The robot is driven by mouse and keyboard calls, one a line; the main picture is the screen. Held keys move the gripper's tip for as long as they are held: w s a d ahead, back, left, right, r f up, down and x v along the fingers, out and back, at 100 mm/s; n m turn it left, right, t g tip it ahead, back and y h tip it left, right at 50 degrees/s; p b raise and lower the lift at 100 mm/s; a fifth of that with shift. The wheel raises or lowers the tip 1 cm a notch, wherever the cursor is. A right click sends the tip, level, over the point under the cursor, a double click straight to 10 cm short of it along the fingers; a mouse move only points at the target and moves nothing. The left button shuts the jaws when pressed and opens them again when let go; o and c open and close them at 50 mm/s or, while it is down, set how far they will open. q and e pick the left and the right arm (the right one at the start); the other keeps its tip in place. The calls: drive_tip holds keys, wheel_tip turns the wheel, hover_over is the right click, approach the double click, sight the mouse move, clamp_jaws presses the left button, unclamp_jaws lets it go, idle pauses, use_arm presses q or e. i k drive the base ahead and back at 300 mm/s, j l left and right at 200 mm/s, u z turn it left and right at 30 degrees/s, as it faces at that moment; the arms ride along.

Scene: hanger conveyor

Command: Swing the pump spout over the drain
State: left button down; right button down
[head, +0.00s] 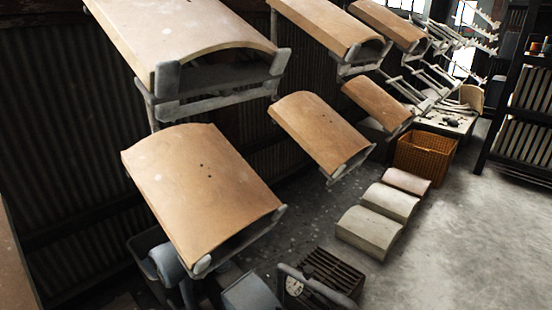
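I cannot clearly make out a pump spout or a drain in the head view. A dark slatted box or grate (333,271) sits on the floor just behind the bar. Neither of my grippers can be made out in this view.
Curved tan panels (200,190) hang on grey frames in two rows along the dark corrugated wall (60,120). Pale curved pieces (369,231) lie on the floor near an orange wicker basket (426,156). A dark rack (525,95) stands right. The right floor (470,250) is clear.

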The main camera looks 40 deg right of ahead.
sight(305, 278)
drive_tip(key=z, duration=1.65)
drive_tip(key=i+l, duration=0.1)
drive_tip(key=l, duration=0.2)
drive_tip(key=i+l, duration=0.15)
drive_tip(key=l+u, duration=0.05)
drive_tip(key=l, duration=0.05)
